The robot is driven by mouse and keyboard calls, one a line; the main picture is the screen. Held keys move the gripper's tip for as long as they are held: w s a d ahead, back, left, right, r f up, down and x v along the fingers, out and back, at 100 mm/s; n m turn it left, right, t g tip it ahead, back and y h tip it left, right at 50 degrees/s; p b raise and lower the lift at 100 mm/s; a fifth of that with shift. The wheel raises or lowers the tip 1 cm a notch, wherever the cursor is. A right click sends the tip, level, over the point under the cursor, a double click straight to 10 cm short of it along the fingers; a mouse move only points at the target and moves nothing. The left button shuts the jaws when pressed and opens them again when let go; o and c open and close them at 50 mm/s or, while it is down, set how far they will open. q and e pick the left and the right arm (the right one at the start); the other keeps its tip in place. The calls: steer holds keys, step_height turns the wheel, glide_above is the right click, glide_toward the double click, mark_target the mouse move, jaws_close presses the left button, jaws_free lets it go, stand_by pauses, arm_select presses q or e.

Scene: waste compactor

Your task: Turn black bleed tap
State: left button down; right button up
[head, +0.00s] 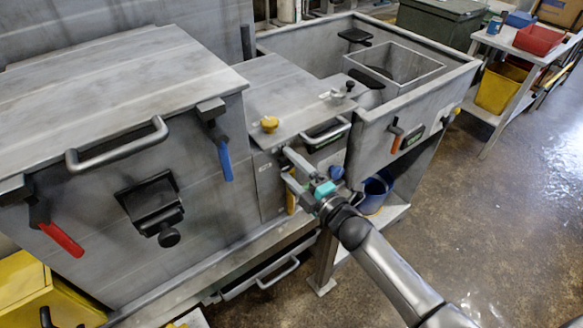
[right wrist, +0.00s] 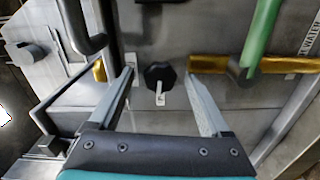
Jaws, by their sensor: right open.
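A black faceted knob (right wrist: 160,75) with a small white tag or pointer below it is on a grey metal panel in the right wrist view. I take it for the black bleed tap. My right gripper (right wrist: 159,92) is open, with one finger to each side of the knob and gaps on both sides. I cannot tell how far the fingertips are from the panel. In the head view my right gripper (head: 287,166) is at the front of the middle grey unit, and the knob is hidden there. My left gripper is not in view.
In the right wrist view a green handle (right wrist: 262,35) and a yellow bar (right wrist: 270,65) are right of the knob, and a dark curved handle (right wrist: 85,30) is at the left. In the head view a blue bucket (head: 375,192) stands below, beside my right arm.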

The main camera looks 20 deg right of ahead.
steer(key=v, duration=1.5)
steer(key=shift+s, duration=0.15)
steer(key=s+d+f+m+g+h+b, duration=0.1)
steer(key=s+f+m+g+h+b, duration=0.2)
steer(key=f, duration=0.8)
steer(key=s+d+f+m+g+h+b, duration=0.1)
steer(key=s+f+m+g, duration=0.2)
steer(key=f, duration=0.8)
steer(key=s+d+f+m+g+h+b, duration=0.1)
steer(key=s+f+m+h+b, duration=0.3)
steer(key=f, duration=0.6)
steer(key=s+a+f+m+g+y+b, duration=0.1)
steer(key=s+a+f+m+g, duration=0.2)
steer(key=s+f+m+g, duration=0.5)
steer(key=s+f+g, duration=0.1)
steer(key=s+f, duration=0.9)
steer(key=s, duration=0.4)
steer(key=shift+s+a+f+y+b, duration=0.3)
steer(key=shift+y+b, duration=0.1)
steer(key=shift+s, duration=0.1)
